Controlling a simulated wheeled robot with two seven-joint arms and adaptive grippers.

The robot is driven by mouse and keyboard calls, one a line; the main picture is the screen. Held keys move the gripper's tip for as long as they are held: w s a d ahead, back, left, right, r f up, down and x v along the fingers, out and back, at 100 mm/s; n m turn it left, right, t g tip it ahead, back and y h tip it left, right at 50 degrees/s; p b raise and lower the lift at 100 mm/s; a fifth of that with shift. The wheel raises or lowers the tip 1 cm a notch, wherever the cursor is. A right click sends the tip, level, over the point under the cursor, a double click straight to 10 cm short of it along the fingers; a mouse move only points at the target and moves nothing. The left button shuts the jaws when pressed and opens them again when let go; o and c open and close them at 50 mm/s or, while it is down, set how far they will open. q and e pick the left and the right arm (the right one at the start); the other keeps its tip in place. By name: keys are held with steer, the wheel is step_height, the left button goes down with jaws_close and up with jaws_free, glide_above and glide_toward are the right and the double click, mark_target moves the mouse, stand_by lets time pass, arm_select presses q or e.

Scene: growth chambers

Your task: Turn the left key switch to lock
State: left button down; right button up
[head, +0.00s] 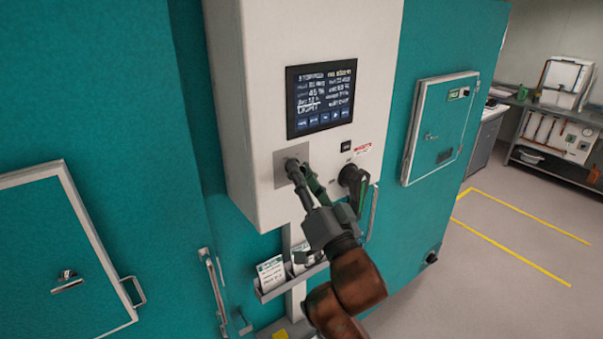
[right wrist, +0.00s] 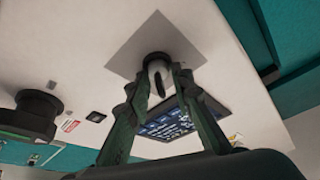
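The left key switch (right wrist: 157,75) has a pale face with a dark upright mark and a dark collar. It sits on a square grey plate (head: 281,172) on the white control box (head: 254,92). My right gripper (head: 299,170) is at this switch. In the right wrist view, its two green fingers (right wrist: 160,83) stand on either side of the switch face. They are apart, with the pale face showing between them; no firm contact shows. In the head view the gripper largely hides the switch. My left gripper is not in view.
A larger black rotary knob (head: 353,178) is close to the right of my gripper, also in the right wrist view (right wrist: 38,112). A lit display (head: 321,97) is above the switch. A holder with cards (head: 270,272) hangs below. Teal chamber walls flank the box.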

jaws_close()
steer(key=shift+n, duration=0.3)
steer(key=n+g+y+p, duration=0.1)
steer(key=n+y, duration=0.1)
steer(key=n, duration=0.2)
steer(key=n+g+y+p, duration=0.1)
steer(key=n+y+p, duration=0.1)
steer(key=n, duration=0.3)
steer(key=shift+w+d+y+p, duration=0.1)
steer(key=shift+y+p, duration=0.2)
steer(key=n+g+y+p, duration=0.1)
steer(key=n, duration=0.3)
steer(key=n+g+y+p, duration=0.1)
steer(key=n+g+p, duration=0.1)
steer(key=n, duration=0.1)
steer(key=shift+n+y, duration=0.3)
steer(key=shift+n, duration=0.1)
steer(key=shift+o, duration=0.5)
jaws_free()
